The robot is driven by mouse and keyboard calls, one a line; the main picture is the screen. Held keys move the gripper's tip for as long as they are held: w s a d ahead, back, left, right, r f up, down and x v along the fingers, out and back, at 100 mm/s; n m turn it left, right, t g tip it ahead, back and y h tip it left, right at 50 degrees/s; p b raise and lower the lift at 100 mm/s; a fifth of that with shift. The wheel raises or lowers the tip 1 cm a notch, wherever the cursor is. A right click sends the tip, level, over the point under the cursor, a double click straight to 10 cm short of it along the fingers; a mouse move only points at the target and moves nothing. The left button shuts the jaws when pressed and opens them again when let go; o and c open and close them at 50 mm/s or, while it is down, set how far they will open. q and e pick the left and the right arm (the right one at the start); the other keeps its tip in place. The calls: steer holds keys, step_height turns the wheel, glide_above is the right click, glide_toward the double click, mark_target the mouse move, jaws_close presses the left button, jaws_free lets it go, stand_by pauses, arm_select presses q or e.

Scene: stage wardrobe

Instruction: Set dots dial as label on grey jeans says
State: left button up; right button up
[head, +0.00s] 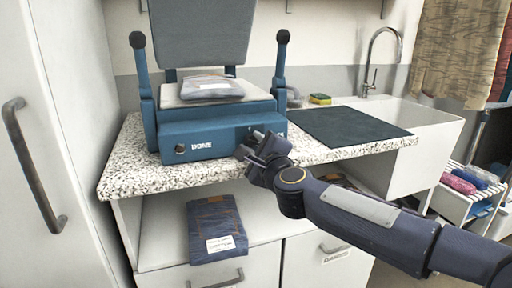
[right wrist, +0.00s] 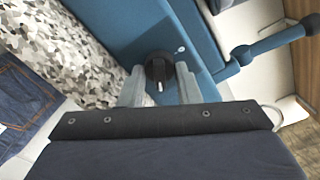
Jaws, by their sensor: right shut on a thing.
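A blue press (head: 218,144) stands on the speckled counter with its grey lid raised. A folded grey garment (head: 208,88), perhaps the grey jeans, lies on its pale bed; no label on it can be read. A dark knob (head: 180,149) sits at the left of the press front. My right gripper (head: 256,143) is at the right of the front. In the right wrist view its two fingers are shut on a black dial (right wrist: 158,70) with a pale pointer line. The dial's markings are too small to read. My left gripper is not in view.
Folded dark blue jeans (head: 214,220) with a white label lie on the shelf below. A dark mat (head: 345,127) lies right of the press, beside a sink (head: 432,125). A sponge (head: 320,99) is behind the mat. A tall white cabinet (head: 62,150) stands left.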

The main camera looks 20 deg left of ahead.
stand_by(0.3)
steer(key=o, duration=1)
steer(key=shift+c, duration=0.2)
